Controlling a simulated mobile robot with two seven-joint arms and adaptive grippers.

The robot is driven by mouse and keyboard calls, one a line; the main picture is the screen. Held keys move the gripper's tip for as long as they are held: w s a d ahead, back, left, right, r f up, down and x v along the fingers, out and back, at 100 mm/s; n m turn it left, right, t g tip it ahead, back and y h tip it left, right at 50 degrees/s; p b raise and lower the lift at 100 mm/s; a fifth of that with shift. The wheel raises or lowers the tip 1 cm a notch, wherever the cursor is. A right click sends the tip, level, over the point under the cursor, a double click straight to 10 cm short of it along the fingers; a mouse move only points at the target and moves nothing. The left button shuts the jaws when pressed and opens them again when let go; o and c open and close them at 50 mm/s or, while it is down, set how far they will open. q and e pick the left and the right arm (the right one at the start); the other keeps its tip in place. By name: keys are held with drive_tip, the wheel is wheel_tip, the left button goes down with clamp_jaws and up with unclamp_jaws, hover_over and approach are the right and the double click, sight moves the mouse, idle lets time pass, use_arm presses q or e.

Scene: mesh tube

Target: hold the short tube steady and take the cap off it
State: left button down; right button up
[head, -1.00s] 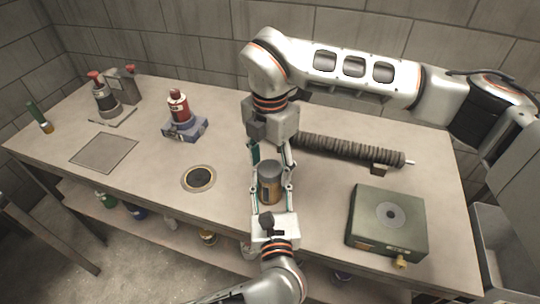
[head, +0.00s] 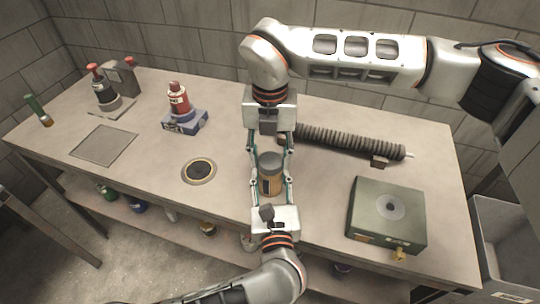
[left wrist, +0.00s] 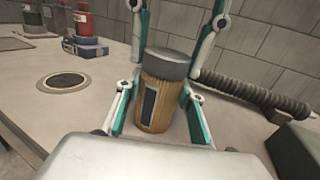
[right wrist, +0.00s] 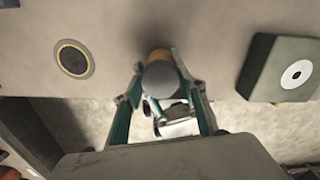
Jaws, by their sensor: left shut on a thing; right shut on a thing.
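The short tube (head: 271,186) is a brown, upright cylinder with a dark label, near the front edge of the table. Its grey cap (head: 270,162) sits on top. My left gripper (head: 270,188) comes from the front and is shut around the tube body, one finger on each side, as the left wrist view (left wrist: 158,112) also shows. My right gripper (head: 270,158) comes from behind and is shut on the cap. The right wrist view looks down on the cap (right wrist: 161,79) between its fingers. Whether the tube's base touches the table cannot be told.
A ribbed dark hose (head: 350,143) lies behind to the right. A green box (head: 387,215) stands at the right front. A round dark hole (head: 199,171) is in the table to the left. A red bottle (head: 179,102) on a blue stand is further back left.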

sight(270, 160)
drive_tip(key=n, duration=0.4)
drive_tip(key=shift+d, duration=0.1)
use_arm(q)
drive_tip(key=shift+a, duration=0.1)
use_arm(e)
drive_tip(key=n, duration=1)
drive_tip(key=shift+n, duration=0.3)
drive_tip(key=shift+r, duration=0.15)
drive_tip(key=shift+r, duration=1)
drive_tip(key=shift+r, duration=2)
use_arm(q)
drive_tip(key=c, duration=1.2)
unclamp_jaws()
drive_tip(key=shift+c, duration=0.2)
